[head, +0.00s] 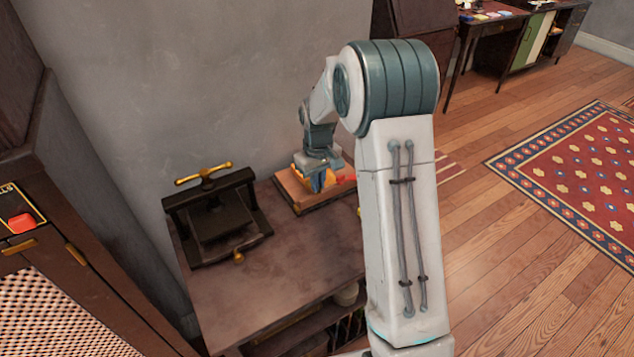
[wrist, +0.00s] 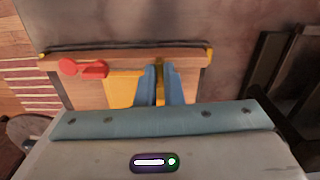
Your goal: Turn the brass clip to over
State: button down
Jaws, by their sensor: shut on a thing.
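The wooden board (wrist: 120,62) lies on the dark table, with a flat yellow piece (wrist: 122,88) and a red piece (wrist: 88,69) on it. My gripper (wrist: 160,84) points down over the board, its two blue fingers shut on the brass clip (wrist: 160,70). Only a narrow strip of the clip shows between the fingers, so which way it is turned I cannot tell. In the head view my gripper (head: 317,180) is low over the board (head: 287,188), and its fingers hide the clip.
A black press (head: 215,215) with a brass handle stands left of the board on the table (head: 260,290). A grey wall is behind. A dark cabinet (head: 60,260) stands at the left. Open wood floor and a red rug (head: 590,185) lie to the right.

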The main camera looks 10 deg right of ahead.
jog(key=shift+m, duration=0.5)
jog(key=c, duration=1.6)
grip_release()
jog(key=shift+s, duration=0.1)
jog(key=shift+o, duration=0.2)
notch_tip(320, 180, up, 14)
jog(key=shift+f, duration=0.1)
